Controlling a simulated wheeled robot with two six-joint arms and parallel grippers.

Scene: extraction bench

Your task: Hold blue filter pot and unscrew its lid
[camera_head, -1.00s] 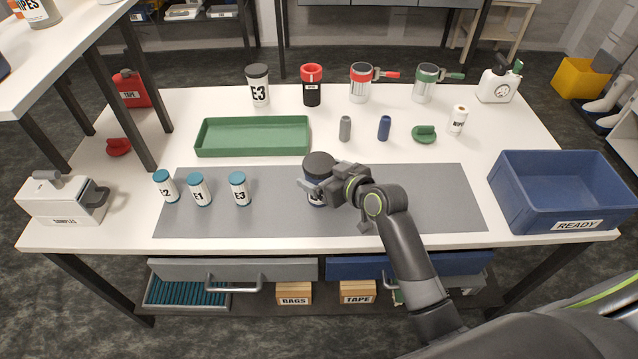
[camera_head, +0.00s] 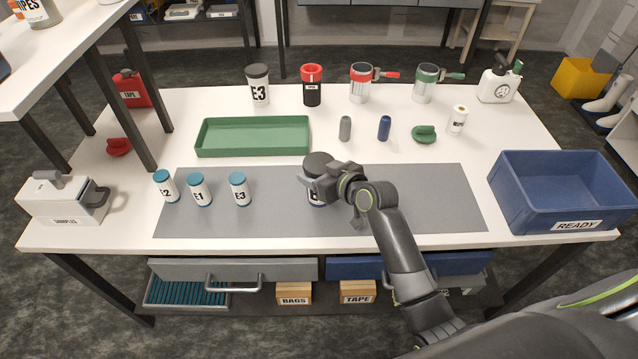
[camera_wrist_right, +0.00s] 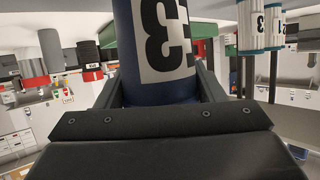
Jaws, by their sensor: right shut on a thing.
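The blue filter pot (camera_head: 315,198) stands on the grey mat, with a dark lid (camera_head: 318,162) on top and a white label partly hidden by my gripper. My right gripper (camera_head: 318,185) is shut on the pot's body from the right, below the lid. In the right wrist view the blue pot (camera_wrist_right: 158,85) sits between the two fingers, and its label with dark lettering appears upside down. My left gripper is not in view.
The grey mat (camera_head: 430,200) also bears several white pots with blue lids, such as the E3 one (camera_head: 239,188), at left. A green tray (camera_head: 253,137) lies behind. A blue READY crate (camera_head: 560,215) stands right. The mat right of my arm is clear.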

